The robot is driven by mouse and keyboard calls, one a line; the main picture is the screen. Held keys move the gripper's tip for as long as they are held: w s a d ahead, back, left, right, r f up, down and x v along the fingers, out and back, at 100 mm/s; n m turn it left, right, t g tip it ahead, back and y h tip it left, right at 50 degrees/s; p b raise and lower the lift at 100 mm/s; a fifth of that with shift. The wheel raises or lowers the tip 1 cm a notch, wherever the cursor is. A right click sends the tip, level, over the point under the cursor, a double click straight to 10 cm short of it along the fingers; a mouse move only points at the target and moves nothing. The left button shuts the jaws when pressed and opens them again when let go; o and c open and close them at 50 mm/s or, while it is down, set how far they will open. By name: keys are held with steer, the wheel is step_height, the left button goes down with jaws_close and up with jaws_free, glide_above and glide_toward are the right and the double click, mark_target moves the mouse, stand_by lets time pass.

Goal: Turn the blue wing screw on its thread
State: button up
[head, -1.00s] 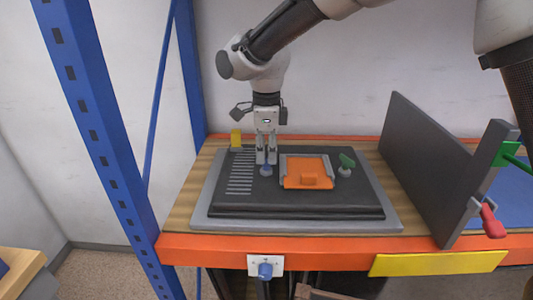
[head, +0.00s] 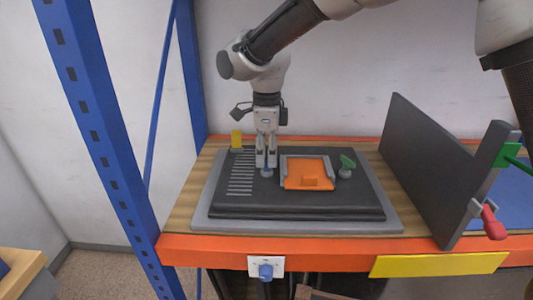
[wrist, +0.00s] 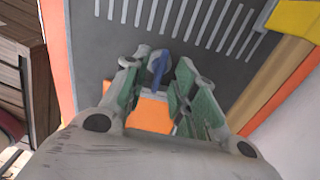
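The blue wing screw (head: 267,172) stands on the dark TV back panel (head: 300,208), left of the orange cover. My gripper (head: 266,165) points straight down over it, with its fingertips around the top of the screw. In the wrist view the blue wing (wrist: 158,68) shows between the two green-padded fingers of my gripper (wrist: 157,78). The fingers are apart, with a gap beside the wing, so the gripper looks open. The lower part of the screw is hidden in the wrist view.
The orange cover (head: 307,173) lies just right of the screw, with a green wing screw (head: 346,164) beyond it. A yellow block (head: 236,138) stands at the back left. A tall dark panel (head: 425,165) stands upright at the right of the bench.

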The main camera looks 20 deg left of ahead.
step_height(320, 180, up, 12)
stand_by(0.4)
